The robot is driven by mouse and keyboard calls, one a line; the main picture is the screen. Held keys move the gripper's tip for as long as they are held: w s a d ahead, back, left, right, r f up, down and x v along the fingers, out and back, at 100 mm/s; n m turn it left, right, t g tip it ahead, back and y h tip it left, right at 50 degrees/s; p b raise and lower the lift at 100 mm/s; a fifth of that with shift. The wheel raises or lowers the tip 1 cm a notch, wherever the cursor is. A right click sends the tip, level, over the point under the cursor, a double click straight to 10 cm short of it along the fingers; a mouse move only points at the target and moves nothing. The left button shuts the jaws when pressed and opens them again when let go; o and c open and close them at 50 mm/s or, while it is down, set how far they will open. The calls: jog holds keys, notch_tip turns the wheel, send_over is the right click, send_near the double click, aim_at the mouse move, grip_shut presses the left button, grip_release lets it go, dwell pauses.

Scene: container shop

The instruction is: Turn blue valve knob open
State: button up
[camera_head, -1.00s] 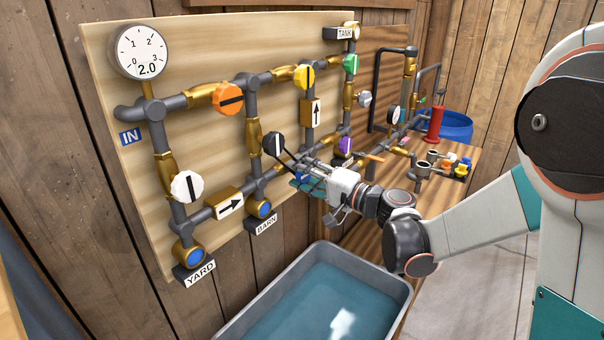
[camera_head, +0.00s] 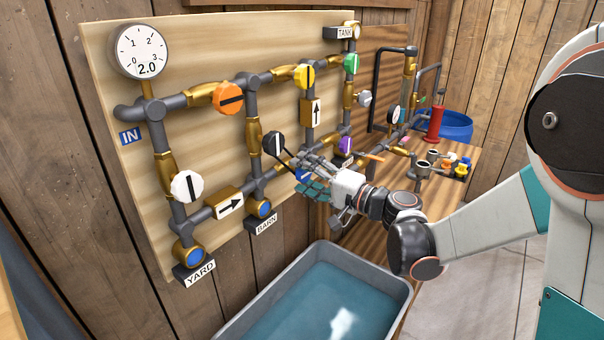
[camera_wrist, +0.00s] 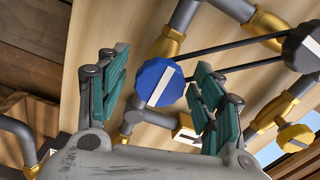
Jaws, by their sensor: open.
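The blue valve knob (camera_wrist: 158,83) with a white bar across its face shows in the wrist view, between and beyond my two open fingers. In the head view only a small part of the blue knob (camera_head: 303,175) shows, mostly hidden behind my gripper. My gripper (camera_head: 304,178) is open and empty in front of the lower right of the pipe board. In the wrist view its teal-padded fingers (camera_wrist: 160,95) stand on both sides of the knob. I see no clear contact, and the exact gap to the knob cannot be told.
The black knob (camera_head: 273,144) with its dark rods is close to my gripper, and the purple knob (camera_head: 345,146) is just above it. White (camera_head: 187,187), orange (camera_head: 228,98), yellow (camera_head: 304,76) and green (camera_head: 351,64) knobs are farther off. A water-filled tub (camera_head: 398,284) stands below.

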jog(key=v, duration=1)
jog(key=shift+s+d, duration=0.3)
jog(key=s+f+n+g+h, duration=0.25)
jog(key=s+h, duration=0.35)
jog(key=s, duration=0.4)
jog(key=s+d+f+n+g+h, duration=0.1)
jog(key=s+d+f+n+h, duration=0.1)
jog(key=s+d+h, duration=0.6)
jog(key=s+d+f, duration=0.1)
jog(key=s+d, duration=0.1)
jog(key=s, duration=0.3)
jog(key=shift+s+d+n, duration=0.3)
jog(key=shift+n, duration=0.05)
